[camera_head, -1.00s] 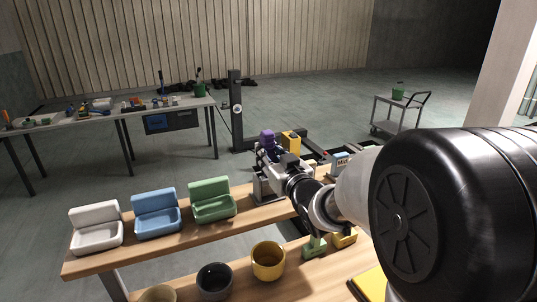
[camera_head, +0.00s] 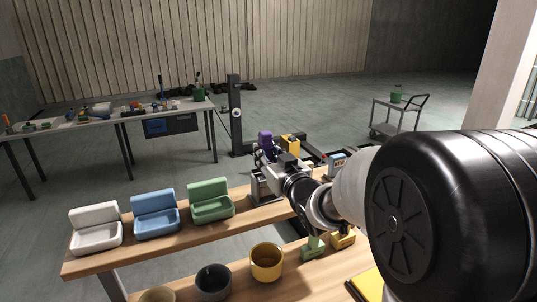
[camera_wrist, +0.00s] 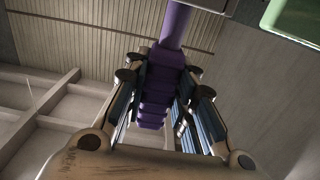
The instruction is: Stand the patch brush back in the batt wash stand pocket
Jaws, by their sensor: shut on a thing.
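My gripper (camera_wrist: 155,105) has its fingers closed around a purple ribbed handle, which I take to be the patch brush (camera_wrist: 155,90); its shaft runs up out of the wrist view. In the head view the purple brush (camera_head: 265,138) shows above the gripper (camera_head: 268,156), over the far edge of the near bench. A grey metal box-like stand (camera_head: 264,188) is just below the gripper, partly hidden by my wrist. I cannot tell if it is the batt wash stand, and no pocket opening shows clearly. The brush's bristles are not clearly visible.
White (camera_head: 96,230), blue (camera_head: 155,214) and green (camera_head: 210,201) open trays stand along the bench (camera_head: 150,250). Dark (camera_head: 213,283) and yellow (camera_head: 266,262) pots, a green block (camera_head: 313,247) and a salt box (camera_head: 337,164) are nearby. A yellow object (camera_head: 289,143) stands behind the gripper.

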